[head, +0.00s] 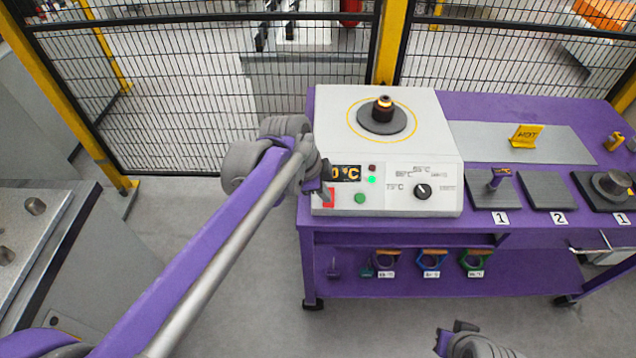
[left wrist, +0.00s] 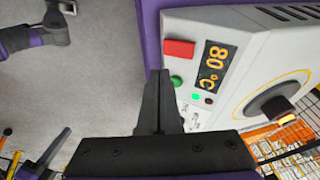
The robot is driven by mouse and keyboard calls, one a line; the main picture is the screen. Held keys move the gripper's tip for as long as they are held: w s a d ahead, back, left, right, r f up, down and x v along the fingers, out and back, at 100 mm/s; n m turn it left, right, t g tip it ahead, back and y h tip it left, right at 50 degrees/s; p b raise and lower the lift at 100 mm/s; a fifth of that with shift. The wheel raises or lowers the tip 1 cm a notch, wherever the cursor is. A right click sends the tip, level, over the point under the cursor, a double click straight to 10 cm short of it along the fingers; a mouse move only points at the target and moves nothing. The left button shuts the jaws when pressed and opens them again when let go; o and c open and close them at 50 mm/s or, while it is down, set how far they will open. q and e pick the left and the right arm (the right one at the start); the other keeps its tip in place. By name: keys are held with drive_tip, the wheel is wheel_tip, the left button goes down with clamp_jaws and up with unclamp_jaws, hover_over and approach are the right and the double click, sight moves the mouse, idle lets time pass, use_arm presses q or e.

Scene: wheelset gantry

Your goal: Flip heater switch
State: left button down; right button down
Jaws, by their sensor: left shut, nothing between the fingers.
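The heater is a white box (head: 440,130) on the purple cart. Its front has a red rocker switch (head: 328,199) at the left end, partly covered by my left gripper (head: 325,186). The red switch also shows in the left wrist view (left wrist: 179,49). A display (left wrist: 213,67) reads 80 °C, with a lit green lamp (left wrist: 196,97) and a green button (left wrist: 177,82) near it. My left gripper is shut and empty, its tips close to the switch; contact cannot be told. My right gripper (head: 458,330) is partly in view at the bottom, its jaws unclear.
A dial (head: 422,191) sits on the heater front, and a dark spindle with a glowing tip (head: 383,108) stands on top. Numbered pads and a yellow HOT sign (head: 525,136) are to the right. Coloured rings (head: 432,260) hang below. A mesh fence (head: 200,90) stands behind.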

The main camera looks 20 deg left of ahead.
sight(326, 207)
use_arm(q)
drive_tip(key=f, duration=0.1)
drive_tip(key=w+f, duration=0.1)
drive_tip(key=f, duration=0.1)
drive_tip(key=w+f, duration=0.1)
drive_tip(key=f, duration=0.1)
drive_tip(key=shift+w+a, duration=0.15)
drive_tip(key=shift+w, duration=0.1)
drive_tip(key=shift+f+t+b, duration=0.3)
drive_tip(key=shift+b, duration=0.1)
drive_tip(key=shift+r, duration=0.25)
drive_tip(key=shift+r+p, duration=0.7)
drive_tip(key=shift+p, duration=0.05)
